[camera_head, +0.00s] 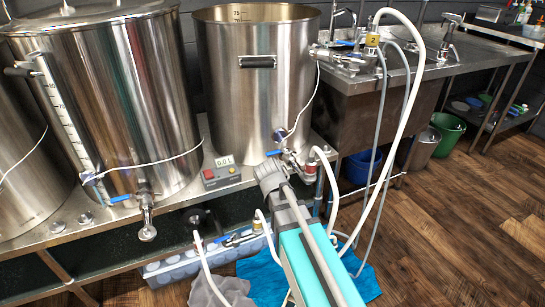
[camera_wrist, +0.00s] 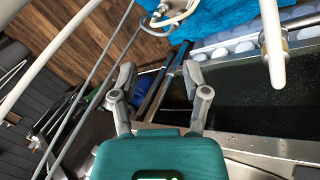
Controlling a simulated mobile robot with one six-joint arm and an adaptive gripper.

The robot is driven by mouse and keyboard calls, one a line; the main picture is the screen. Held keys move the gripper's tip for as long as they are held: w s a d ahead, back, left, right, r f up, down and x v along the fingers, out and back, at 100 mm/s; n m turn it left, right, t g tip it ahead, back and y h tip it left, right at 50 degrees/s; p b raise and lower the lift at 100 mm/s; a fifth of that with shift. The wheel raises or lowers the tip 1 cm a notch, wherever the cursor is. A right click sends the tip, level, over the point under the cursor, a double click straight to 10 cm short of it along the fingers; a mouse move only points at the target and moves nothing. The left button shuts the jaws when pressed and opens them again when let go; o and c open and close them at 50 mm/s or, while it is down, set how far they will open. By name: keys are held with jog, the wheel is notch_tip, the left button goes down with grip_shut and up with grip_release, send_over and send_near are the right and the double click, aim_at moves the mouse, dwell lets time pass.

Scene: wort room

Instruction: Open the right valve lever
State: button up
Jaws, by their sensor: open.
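The right valve lever (camera_head: 275,153) is a small blue handle on the valve low on the front of the right steel kettle (camera_head: 255,95). It points to the left, roughly level. My gripper (camera_head: 268,175) is just below and in front of it in the head view; contact cannot be told. In the wrist view my gripper (camera_wrist: 160,75) is open, with nothing between its two grey fingers. The lever cannot be made out in the wrist view. Another blue lever (camera_head: 121,198) is on the left kettle (camera_head: 115,100).
A steel sink (camera_head: 375,110) is behind. Blue cloth (camera_head: 262,280) and a pump lie below.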

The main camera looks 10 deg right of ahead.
jog(key=w+a+m+h+b, duration=0.2)
jog(key=w+m+h, duration=0.15)
jog(key=w, duration=0.25)
jog(key=m+t+h+b, duration=0.5)
jog(key=m+h, duration=0.3)
jog(key=h, duration=0.1)
send_near(266, 154)
jog(key=a, duration=0.1)
jog(key=shift+a+r, duration=0.1)
jog(key=shift+a, duration=0.1)
jog(key=shift+d, duration=0.1)
jog(key=shift+x, duration=6.8)
jog(key=shift+s, duration=0.15)
grip_shut()
